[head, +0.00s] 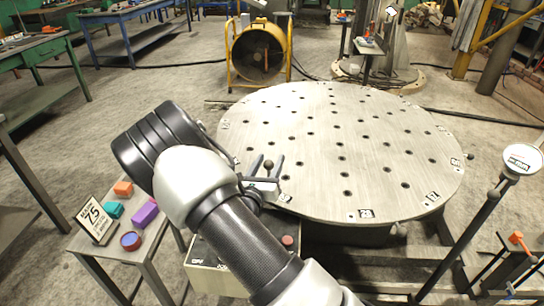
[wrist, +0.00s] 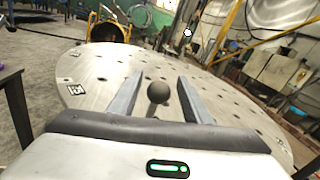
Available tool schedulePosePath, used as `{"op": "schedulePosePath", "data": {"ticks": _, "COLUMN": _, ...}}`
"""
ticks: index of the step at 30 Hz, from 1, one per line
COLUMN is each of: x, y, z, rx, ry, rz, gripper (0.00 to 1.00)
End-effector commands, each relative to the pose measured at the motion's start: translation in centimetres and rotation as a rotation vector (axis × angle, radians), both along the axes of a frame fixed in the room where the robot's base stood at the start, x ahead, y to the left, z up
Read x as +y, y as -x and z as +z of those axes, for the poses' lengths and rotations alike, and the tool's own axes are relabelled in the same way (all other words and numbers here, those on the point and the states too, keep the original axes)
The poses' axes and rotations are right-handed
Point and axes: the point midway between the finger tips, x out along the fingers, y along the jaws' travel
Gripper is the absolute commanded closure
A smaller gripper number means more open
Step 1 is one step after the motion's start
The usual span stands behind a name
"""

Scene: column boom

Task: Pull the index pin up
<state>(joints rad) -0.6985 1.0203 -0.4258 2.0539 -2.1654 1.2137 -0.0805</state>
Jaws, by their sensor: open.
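The index pin shows as a dark round knob (head: 268,164) on a short stem at the near edge of the round table. In the wrist view the knob (wrist: 158,93) stands upright in the gap between my fingers, with clear space on both sides. My gripper (head: 268,159) is open, one finger to each side of the knob; the fingers also show in the wrist view (wrist: 160,80). The lower stem is hidden behind my gripper body. I cannot tell the exact depth of the knob between the fingers.
The large round steel table (head: 320,150) has many holes and number plates on its rim. A box with a red button (head: 287,240) sits below it. A small stand (head: 128,258) with coloured blocks is at left; a gauge post (head: 480,215) stands at right.

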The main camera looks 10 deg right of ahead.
Motion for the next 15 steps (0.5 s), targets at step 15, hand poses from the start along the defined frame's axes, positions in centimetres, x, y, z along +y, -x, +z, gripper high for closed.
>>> {"op": "schedulePosePath", "data": {"ticks": 15, "x": 6.0, "y": 10.4, "z": 0.1, "rx": 0.001, "ry": 0.000, "rz": 0.003, "gripper": 0.56}}
